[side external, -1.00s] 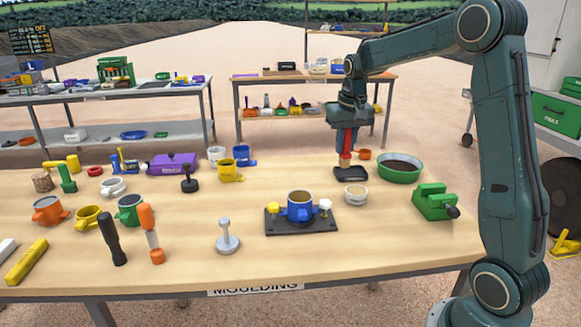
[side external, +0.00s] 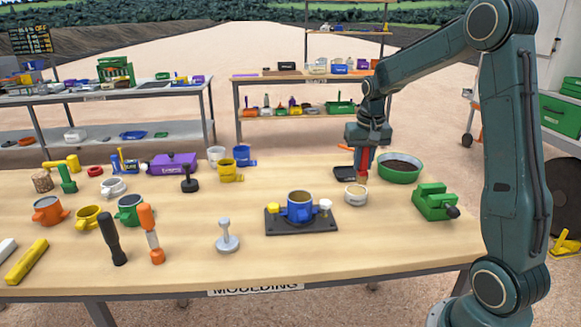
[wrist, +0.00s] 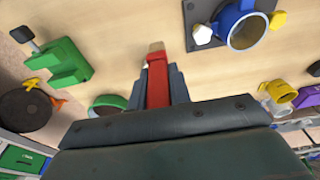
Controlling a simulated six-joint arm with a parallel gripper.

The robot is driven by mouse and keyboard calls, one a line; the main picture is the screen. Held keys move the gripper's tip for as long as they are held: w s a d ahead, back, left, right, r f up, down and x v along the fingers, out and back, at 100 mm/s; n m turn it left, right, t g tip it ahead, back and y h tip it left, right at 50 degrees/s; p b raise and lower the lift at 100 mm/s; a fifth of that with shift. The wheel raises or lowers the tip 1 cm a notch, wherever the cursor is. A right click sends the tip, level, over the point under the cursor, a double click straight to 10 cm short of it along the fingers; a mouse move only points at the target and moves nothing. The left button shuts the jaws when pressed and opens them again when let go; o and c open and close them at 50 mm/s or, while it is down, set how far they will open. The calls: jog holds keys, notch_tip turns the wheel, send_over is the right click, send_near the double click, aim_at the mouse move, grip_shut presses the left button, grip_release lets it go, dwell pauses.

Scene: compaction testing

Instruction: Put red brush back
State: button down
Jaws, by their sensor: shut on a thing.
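My gripper (side external: 366,160) is shut on the red brush (side external: 363,166), near the back right of the moulding table. The brush hangs down between the fingers, with its lower end close to a small pale bowl (side external: 356,193) and left of a green pan (side external: 400,172). In the wrist view the brush (wrist: 157,82) sits between the fingers, its pale tip pointing away from my gripper. I cannot tell whether the tip touches the table.
A black flat item (side external: 344,173) lies just left of the brush. A blue mould (side external: 300,207) on a dark plate stands nearer the front, and a green clamp-like block (side external: 434,203) stands right. Several tools and cups fill the table's left half. Bare wood shows at front right.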

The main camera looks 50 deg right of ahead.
notch_tip(320, 180, down, 9)
jog(key=shift+f, duration=0.15)
jog(key=shift+f, duration=0.1)
jog(key=shift+f, duration=2.05)
jog(key=c, duration=1.3)
grip_release()
jog(key=shift+f, duration=0.15)
jog(key=r, duration=0.7)
jog(key=s+a+r, duration=0.1)
jog(key=r, duration=0.3)
jog(key=shift+r, duration=0.35)
jog(key=shift+s+a+r, duration=0.1)
jog(key=shift+r, duration=0.2)
